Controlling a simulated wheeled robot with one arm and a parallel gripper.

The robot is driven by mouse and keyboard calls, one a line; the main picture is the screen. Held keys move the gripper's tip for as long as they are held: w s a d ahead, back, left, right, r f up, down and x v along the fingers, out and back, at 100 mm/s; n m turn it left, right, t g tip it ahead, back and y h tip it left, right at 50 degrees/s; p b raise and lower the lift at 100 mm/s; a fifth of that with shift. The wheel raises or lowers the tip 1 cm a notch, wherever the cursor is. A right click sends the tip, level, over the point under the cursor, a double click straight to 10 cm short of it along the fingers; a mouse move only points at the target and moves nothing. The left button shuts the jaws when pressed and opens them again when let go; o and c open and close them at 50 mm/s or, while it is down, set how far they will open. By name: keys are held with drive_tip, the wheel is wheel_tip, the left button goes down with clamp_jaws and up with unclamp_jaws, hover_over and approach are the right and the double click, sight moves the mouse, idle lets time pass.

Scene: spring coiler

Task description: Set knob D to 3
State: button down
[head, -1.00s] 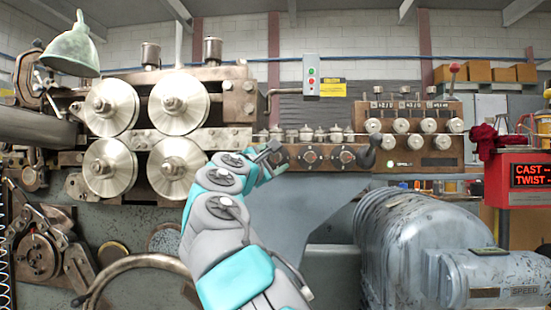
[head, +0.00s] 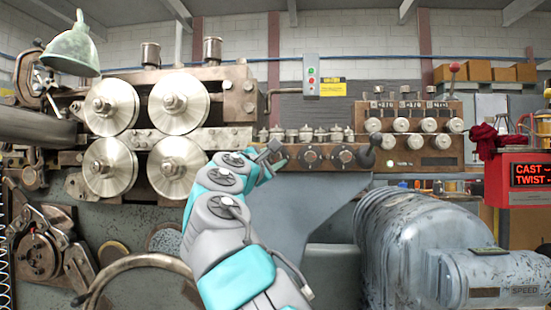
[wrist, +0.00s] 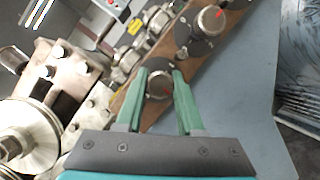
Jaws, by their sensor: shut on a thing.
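The knob sits on the brown panel strip. In the head view, my gripper (head: 271,156) is at the left end of that strip and hides this knob. A second knob (wrist: 210,20) on a dark round dial, with a red mark, is up and to the right in the wrist view. No letters or scale numbers are readable, so I cannot tell which knob is D or its setting.
Several metal fittings (head: 306,134) stand above the strip. Big steel rollers (head: 173,165) are to the left. A grey motor housing (head: 410,240) is below right.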

drive_tip(key=shift+r+p, duration=0.1)
drive_tip(key=shift+p, duration=0.25)
drive_tip(key=shift+r+m+p, duration=0.1)
drive_tip(key=shift+m+p, duration=0.2)
drive_tip(key=shift+p, duration=0.1)
drive_tip(key=m+g+p, duration=0.1)
drive_tip(key=m+p, duration=0.1)
drive_tip(key=p, duration=0.2)
drive_tip(key=shift+r, duration=0.2)
drive_tip(key=m+p, duration=0.1)
drive_tip(key=m+g+p, duration=0.1)
drive_tip(key=m, duration=0.1)
drive_tip(key=shift+f+m+p, duration=0.3)
drive_tip(key=shift+p, duration=0.1)
drive_tip(key=shift+m+g+p, duration=0.4)
drive_tip(key=shift+m+g, duration=0.1)
drive_tip(key=shift+m, duration=0.3)
drive_tip(key=m+y, duration=0.1)
drive_tip(key=m, duration=0.1)
drive_tip(key=m+g+p, duration=0.1)
drive_tip(key=m, duration=0.1)
drive_tip(key=shift+f+m+y, duration=0.1)
drive_tip(key=shift+m+y, duration=0.2)
drive_tip(key=shift+y, duration=0.1)
drive_tip(key=shift+m+g+y, duration=0.6)
drive_tip(key=shift+m+y, duration=0.4)
drive_tip(key=shift+m, duration=0.8)
